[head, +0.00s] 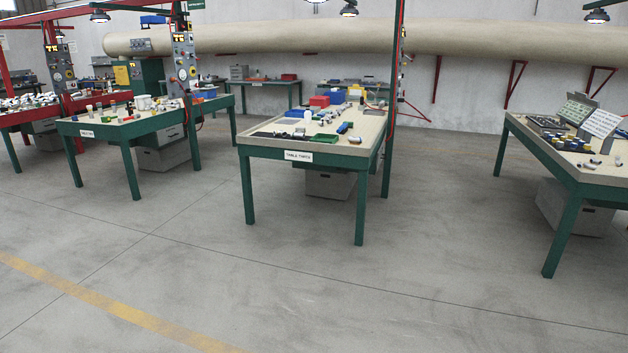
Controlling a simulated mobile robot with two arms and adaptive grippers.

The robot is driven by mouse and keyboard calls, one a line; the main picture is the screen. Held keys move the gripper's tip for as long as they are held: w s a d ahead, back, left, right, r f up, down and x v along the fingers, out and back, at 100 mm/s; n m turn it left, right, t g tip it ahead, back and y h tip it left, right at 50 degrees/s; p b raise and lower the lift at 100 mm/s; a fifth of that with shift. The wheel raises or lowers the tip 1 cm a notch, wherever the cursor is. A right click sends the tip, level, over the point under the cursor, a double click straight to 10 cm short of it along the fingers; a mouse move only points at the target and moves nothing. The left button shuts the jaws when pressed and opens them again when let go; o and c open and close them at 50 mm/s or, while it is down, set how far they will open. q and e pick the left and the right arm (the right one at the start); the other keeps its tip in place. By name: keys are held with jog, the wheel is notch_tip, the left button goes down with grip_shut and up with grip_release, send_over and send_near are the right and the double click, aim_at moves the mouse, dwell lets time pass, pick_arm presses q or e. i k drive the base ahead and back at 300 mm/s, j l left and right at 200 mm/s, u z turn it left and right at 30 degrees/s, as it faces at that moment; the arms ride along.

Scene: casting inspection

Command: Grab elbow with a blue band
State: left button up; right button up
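No elbow with a blue band can be told apart for sure at this distance. On the middle table (250,147) a small blue item (343,128) lies near the right side among other small parts; its shape is too small to make out. The right table (540,146) holds small grey cylindrical parts and a dark tray with blue and yellow pieces (574,137). Neither of my grippers is in view.
A left table (75,129) carries several small parts. Grey boxes stand under the tables, including one below the middle table (328,185). A green post (390,160) rises at the middle table's right side. The concrete floor (300,290) in front is clear.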

aim_at(351, 139)
jog(key=i, duration=2.35)
jog(key=i+j, duration=0.1)
jog(key=i, duration=2.3)
jog(key=l+z, duration=0.05)
jog(key=l, duration=0.05)
